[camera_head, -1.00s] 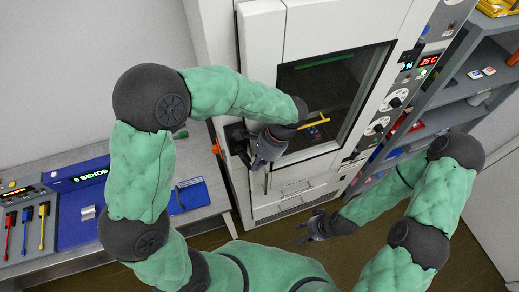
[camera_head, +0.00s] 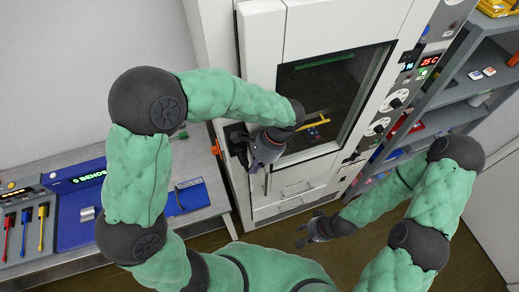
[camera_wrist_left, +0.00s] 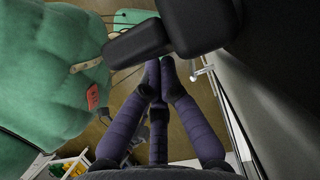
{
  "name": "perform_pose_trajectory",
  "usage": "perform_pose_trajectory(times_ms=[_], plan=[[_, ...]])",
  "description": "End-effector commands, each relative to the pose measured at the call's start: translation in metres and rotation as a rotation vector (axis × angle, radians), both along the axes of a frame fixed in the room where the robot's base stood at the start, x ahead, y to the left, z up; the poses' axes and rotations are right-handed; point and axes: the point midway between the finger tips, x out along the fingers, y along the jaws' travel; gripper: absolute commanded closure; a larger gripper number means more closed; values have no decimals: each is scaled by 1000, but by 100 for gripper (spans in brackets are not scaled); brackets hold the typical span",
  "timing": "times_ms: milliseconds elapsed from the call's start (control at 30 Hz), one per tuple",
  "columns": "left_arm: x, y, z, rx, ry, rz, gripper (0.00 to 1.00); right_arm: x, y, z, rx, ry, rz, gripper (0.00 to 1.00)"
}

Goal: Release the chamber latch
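The chamber (camera_head: 262,45) is a tall white cabinet with a dark-windowed door (camera_head: 330,85). Its black latch (camera_head: 236,136) sits at the door's left edge, partly hidden by my left gripper. In the left wrist view the black latch handle (camera_wrist_left: 137,42) lies just beyond the fingertips. My left gripper (camera_head: 256,167) is beside the latch, pointing down along the door's edge. In the wrist view its purple-grey fingers (camera_wrist_left: 159,68) come together at the tips with nothing seen between them; contact with the handle is unclear. My right gripper (camera_head: 302,235) hangs low before the cabinet, fingers spread, empty.
A grey bench (camera_head: 205,212) with a blue device (camera_head: 82,205) and coloured tools is at the left. Grey shelves (camera_head: 465,92) with small items stand right of the chamber. A control panel (camera_head: 405,85) runs along the chamber's right side. Bare floor lies in front.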

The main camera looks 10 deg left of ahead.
Motion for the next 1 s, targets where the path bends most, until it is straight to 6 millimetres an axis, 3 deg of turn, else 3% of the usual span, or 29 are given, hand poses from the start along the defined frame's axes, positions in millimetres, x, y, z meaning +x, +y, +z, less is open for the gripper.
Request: perform_pose_trajectory(times_ms=[567, 1000], plan=[[2, -1, 4, 0, -2, 1, 100, 0, 0, 0, 0, 0, 0, 60], [15, -22, 59, -1, -3, -1, 100, 0, 0, 0, 0, 0, 0, 60]])
